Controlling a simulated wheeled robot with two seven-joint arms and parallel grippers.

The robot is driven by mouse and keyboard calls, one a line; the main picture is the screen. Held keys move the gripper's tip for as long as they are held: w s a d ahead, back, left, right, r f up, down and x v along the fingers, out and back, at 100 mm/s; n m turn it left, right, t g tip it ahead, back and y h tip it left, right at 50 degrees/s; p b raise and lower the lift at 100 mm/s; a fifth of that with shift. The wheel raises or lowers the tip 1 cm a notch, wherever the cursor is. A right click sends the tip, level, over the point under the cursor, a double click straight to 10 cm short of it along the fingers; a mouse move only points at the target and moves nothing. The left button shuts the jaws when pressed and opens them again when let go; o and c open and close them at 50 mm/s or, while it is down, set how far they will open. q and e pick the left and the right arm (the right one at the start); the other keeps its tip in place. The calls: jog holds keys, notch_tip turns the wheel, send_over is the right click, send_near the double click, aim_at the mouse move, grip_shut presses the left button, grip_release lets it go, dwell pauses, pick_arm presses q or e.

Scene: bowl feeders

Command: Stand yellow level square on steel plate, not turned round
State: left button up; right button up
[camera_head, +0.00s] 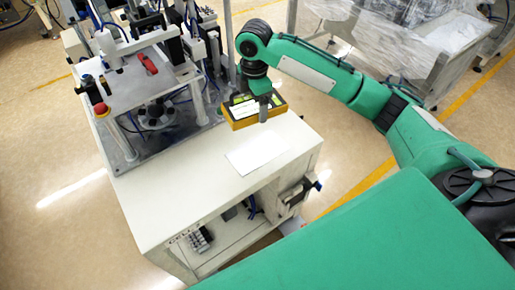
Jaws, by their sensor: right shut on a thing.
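The yellow level (243,123) shows in the head view as a box with a yellow front and a dark top with light patches. My right gripper (263,106) is shut on it, near its right part, and hides some of its top and front. The pale steel plate (257,154) lies flat and bare on the white cabinet top, just in front of the level. The level is by the cabinet's back edge, beyond the plate; I cannot tell how high it is held. My left gripper is not in view.
The white cabinet top (175,208) is clear in front and left of the plate. A bowl feeder machine (125,85) with posts, hoses and a red button stands at the left. A plastic-wrapped frame (425,35) stands at the back right.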

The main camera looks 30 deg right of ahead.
aim_at(257, 151)
jog(key=shift+d+r+n, duration=0.25)
jog(key=shift+d+n, duration=0.15)
jog(key=shift+n, duration=0.5)
jog(key=shift+f, duration=0.2)
notch_tip(257, 151, down, 20)
jog(key=p, duration=0.3)
jog(key=shift+r, duration=0.2)
jog(key=shift+f, duration=0.1)
jog(key=o, duration=1.2)
jog(key=shift+o, duration=0.2)
notch_tip(257, 151, up, 12)
jog(key=b, duration=0.1)
